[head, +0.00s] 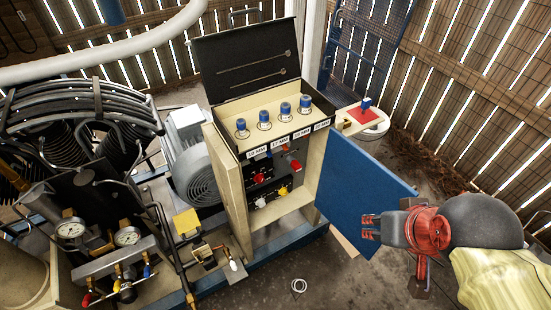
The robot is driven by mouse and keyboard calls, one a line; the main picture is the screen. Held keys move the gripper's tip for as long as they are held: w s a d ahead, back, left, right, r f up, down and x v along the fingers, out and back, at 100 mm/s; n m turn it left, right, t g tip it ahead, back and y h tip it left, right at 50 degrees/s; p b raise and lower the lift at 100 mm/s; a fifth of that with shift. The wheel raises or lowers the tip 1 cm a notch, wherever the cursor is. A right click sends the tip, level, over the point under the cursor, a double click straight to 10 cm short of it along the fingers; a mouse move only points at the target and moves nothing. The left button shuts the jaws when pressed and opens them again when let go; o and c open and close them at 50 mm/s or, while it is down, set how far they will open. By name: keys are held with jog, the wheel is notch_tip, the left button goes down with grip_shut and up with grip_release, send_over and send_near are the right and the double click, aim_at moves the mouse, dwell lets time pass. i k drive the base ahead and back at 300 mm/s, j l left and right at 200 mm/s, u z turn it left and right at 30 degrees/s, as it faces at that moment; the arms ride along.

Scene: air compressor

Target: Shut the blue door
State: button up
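The blue door (358,190) stands open on the right side of the beige control cabinet (235,195), swung out toward the right. My gripper (368,227) is in front of the lower right part of the door, with its red-tipped fingers pointing left. A small gap shows between the fingers, and nothing is seen between them. I cannot tell whether the fingers touch the door face. My gripper and arm hide the door's lower right edge.
The cabinet front shows red, yellow and black switches (283,190) and blue-capped knobs (285,112) on top. A black lid (247,60) stands raised. The compressor with pressure gauges (127,236) fills the left.

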aim_at(352, 184)
jog(key=l+u, duration=0.15)
jog(key=u, duration=0.25)
jog(key=i+l+u, duration=0.15)
jog(key=u, duration=0.25)
jog(key=l+u, duration=0.2)
jog(key=u, duration=0.2)
jog(key=l+u, duration=0.15)
jog(key=u, duration=0.25)
jog(key=l+u, duration=0.2)
jog(key=u, duration=0.2)
jog(key=k+l+u, duration=0.1)
jog(key=l, duration=0.35)
jog(key=k+l+u, duration=0.1)
jog(key=l, duration=0.3)
jog(key=k+l+u, duration=0.1)
jog(key=l, duration=0.35)
jog(key=k+l+u, duration=0.1)
jog(key=k+l, duration=0.15)
jog(key=k+l+u, duration=0.1)
jog(key=l, duration=0.4)
jog(key=k+l+u, duration=0.1)
jog(key=k+l, duration=0.2)
jog(key=k+j+z, duration=0.25)
jog(key=k+j, duration=0.3)
